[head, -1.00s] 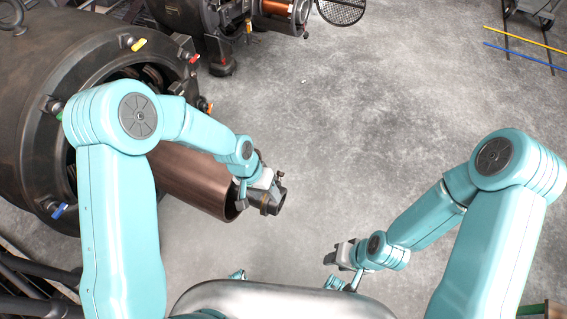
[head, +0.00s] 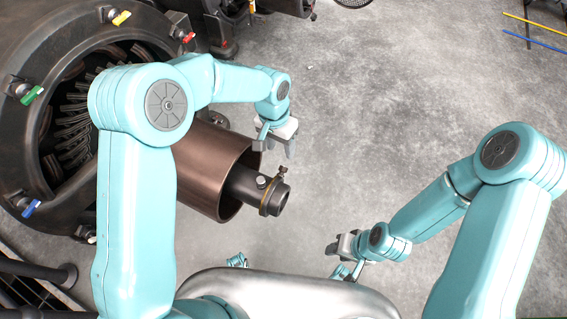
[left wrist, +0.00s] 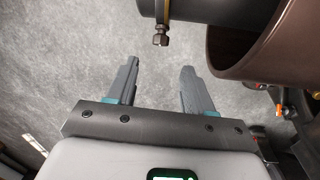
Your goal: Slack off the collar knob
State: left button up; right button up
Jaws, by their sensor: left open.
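The collar knob (head: 282,171) is a small dark knob on the thin brass collar (head: 270,197) around the dark shaft end (head: 245,186). In the left wrist view the knob (left wrist: 161,37) hangs below the brass collar, top centre, beyond the fingertips. My left gripper (head: 276,150) is open and empty, above and apart from the knob in the head view. Its two grey fingers (left wrist: 158,75) show with bare floor between them. My right gripper (head: 335,251) is low at centre right, away from the machine; its jaw gap is not clear.
The shaft comes out of a copper-brown cylinder (head: 213,165) in front of the large dark dynamo housing (head: 60,45). Coloured tags, yellow (head: 122,18), red (head: 188,38), green (head: 33,95) and blue (head: 31,208), sit on its rim. The concrete floor (head: 400,110) to the right is clear.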

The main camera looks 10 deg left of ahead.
aim_at(282, 171)
pick_arm(q)
jog(key=f, duration=0.3)
jog(key=f+b, duration=0.1)
jog(key=f, duration=0.2)
jog(key=d+f, duration=0.1)
jog(key=f, duration=0.2)
jog(key=shift+s+b, duration=0.25)
jog(key=shift+b, duration=0.05)
grip_shut()
